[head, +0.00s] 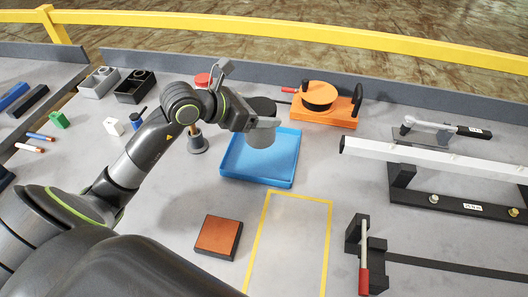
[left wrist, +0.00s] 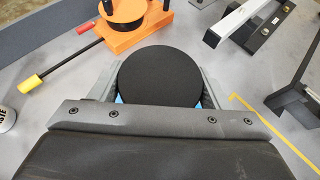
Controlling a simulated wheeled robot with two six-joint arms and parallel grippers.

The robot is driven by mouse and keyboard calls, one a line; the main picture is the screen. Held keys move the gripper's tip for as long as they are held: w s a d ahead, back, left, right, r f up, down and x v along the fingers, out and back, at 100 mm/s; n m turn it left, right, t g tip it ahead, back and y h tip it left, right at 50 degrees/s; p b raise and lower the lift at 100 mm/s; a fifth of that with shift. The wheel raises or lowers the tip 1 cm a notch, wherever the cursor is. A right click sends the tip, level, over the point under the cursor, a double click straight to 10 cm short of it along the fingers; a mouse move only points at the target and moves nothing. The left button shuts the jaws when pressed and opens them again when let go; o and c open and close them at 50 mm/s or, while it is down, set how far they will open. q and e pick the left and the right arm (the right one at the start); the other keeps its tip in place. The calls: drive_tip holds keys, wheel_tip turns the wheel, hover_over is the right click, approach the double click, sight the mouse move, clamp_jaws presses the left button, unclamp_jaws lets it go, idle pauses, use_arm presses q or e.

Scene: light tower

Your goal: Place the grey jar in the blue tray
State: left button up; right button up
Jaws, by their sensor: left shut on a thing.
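The grey jar (head: 262,132) has a dark lid and shows in the head view over the blue tray (head: 290,163). My left gripper (head: 262,122) is shut on the jar, with its fingers on either side of it. In the left wrist view the jar's round black lid (left wrist: 158,78) fills the space between the fingers, and slivers of blue tray show beside it. The jar looks upright. I cannot tell whether its base touches the tray floor. The visible part of the tray is empty. My right gripper is not in view.
An orange reel holder (head: 338,112) stands just behind the tray. A brown block (head: 218,237) and a yellow-taped rectangle (head: 328,235) lie in front. A white bar on a black stand (head: 430,157) is at right.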

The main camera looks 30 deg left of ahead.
sight(260, 138)
use_arm(q)
wheel_tip(260, 138, down, 9)
drive_tip(key=shift+f+p, duration=0.2)
drive_tip(key=shift+p, duration=0.1)
drive_tip(key=shift+f, duration=0.1)
drive_tip(key=o, duration=1)
drive_tip(key=shift+f, duration=0.15)
drive_tip(key=o, duration=0.5)
drive_tip(key=shift+c, duration=0.2)
drive_tip(key=shift+r, duration=0.25)
drive_tip(key=v, duration=1.2)
drive_tip(key=shift+f, duration=0.1)
